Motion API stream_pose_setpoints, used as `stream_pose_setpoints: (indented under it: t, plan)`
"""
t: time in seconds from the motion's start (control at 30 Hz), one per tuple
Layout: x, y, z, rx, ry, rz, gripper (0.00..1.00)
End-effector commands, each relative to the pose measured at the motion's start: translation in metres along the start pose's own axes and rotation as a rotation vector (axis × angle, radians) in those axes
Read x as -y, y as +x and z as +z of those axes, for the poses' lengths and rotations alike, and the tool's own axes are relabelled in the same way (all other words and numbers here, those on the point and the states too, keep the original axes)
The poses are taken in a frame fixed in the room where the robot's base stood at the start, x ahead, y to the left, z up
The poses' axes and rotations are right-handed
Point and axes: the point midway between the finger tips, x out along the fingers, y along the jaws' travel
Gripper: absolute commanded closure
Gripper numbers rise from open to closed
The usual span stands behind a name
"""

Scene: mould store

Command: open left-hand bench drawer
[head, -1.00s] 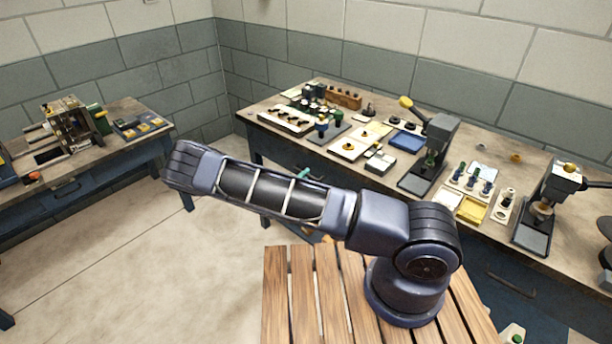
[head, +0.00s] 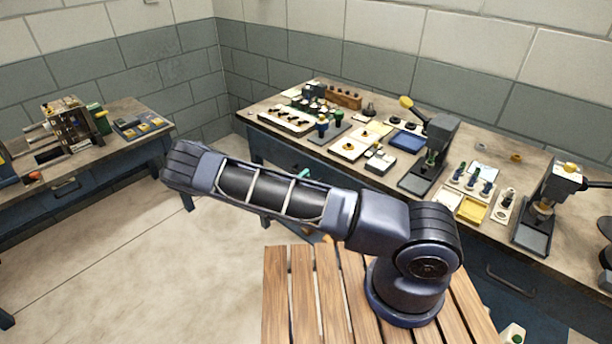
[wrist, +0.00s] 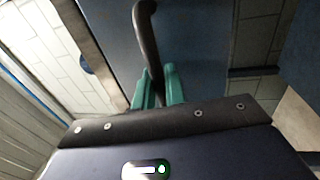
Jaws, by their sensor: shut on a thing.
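My gripper (wrist: 158,88) has teal fingers shut on a dark bar handle (wrist: 149,40) in the wrist view. The handle runs up from between the fingers, in front of a blue drawer front (wrist: 200,40). In the head view the teal tip of my gripper (head: 303,174) shows just beyond my arm, at the left part of the long bench (head: 262,150). My arm hides most of that drawer there. I cannot tell whether the drawer stands out from the bench.
The long bench top carries presses (head: 430,160), a blue tray (head: 408,141) and several small parts. Another drawer handle (head: 512,284) is at its right. A second bench (head: 90,160) stands at the left. Floor (head: 120,240) between the benches is clear.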

Motion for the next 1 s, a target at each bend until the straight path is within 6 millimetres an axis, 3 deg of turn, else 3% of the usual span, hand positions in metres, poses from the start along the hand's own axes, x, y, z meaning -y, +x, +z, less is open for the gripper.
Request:
stream_pose_setpoints:
  t: [0.6,0.8,1.0]
  plan:
    - [-0.024,-0.133,0.0,-0.003,0.0,-0.003,1.0]
    - [-0.029,-0.16,0.001,-0.002,-0.001,-0.002,1.0]
    - [-0.031,-0.172,0.001,-0.002,-0.002,-0.002,1.0]
